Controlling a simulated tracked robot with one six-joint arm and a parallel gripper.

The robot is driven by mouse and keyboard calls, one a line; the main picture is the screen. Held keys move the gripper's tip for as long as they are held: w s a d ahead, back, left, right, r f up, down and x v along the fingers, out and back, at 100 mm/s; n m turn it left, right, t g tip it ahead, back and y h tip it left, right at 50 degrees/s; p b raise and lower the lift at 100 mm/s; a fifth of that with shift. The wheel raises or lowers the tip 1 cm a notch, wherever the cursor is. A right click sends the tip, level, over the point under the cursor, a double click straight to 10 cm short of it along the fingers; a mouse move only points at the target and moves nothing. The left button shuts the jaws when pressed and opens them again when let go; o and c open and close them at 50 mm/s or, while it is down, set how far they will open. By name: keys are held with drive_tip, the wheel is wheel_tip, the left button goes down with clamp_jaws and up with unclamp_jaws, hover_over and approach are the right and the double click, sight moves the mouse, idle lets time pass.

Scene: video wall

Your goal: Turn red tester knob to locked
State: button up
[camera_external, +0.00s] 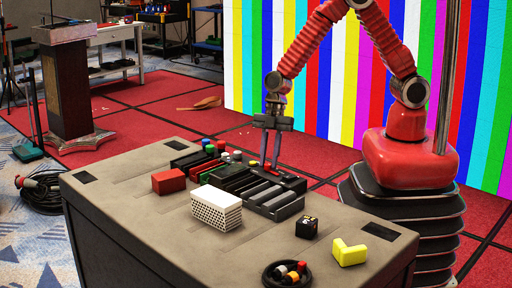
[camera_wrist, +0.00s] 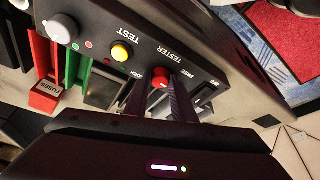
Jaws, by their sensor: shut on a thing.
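The red tester knob (camera_wrist: 160,77) sits on a black panel (camera_wrist: 125,38) in the wrist view, beside the printed word TESTER and near the labels FREE and LOCK. My gripper (camera_wrist: 165,92) reaches it from below in that view, its two dark fingers shut on the knob. In the external view my gripper (camera_external: 269,165) points straight down at the black tester device on the table.
A yellow button (camera_wrist: 121,53) and a white knob (camera_wrist: 62,28) share the panel. On the table (camera_external: 150,220) are a red block (camera_external: 168,181), a white perforated block (camera_external: 216,208), a black cube (camera_external: 307,227), a yellow piece (camera_external: 349,252) and a round black tray (camera_external: 268,276).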

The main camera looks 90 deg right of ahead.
drive_tip(key=m, duration=0.2)
drive_tip(key=m+t, duration=0.1)
drive_tip(key=m, duration=0.1)
drive_tip(key=shift+s+a+m+t+h, duration=0.1)
drive_tip(key=shift+s+m+t+h, duration=0.05)
drive_tip(key=shift+m+t+h, duration=0.45)
drive_tip(key=shift+m+h, duration=0.2)
drive_tip(key=shift+m, duration=0.6)
drive_tip(key=shift+a+m+t+h, duration=0.15)
drive_tip(key=shift+m+h, duration=0.15)
drive_tip(key=shift+m, duration=0.55)
drive_tip(key=shift+m+t+h, duration=0.15)
drive_tip(key=shift+m+h, duration=0.15)
drive_tip(key=shift+m, duration=0.55)
drive_tip(key=o, duration=1.1)
drive_tip(key=shift+s, duration=0.1)
drive_tip(key=shift+c, duration=0.2)
drive_tip(key=shift+r, duration=0.1)
drive_tip(key=v, duration=1.3)
drive_tip(key=shift+r, duration=0.25)
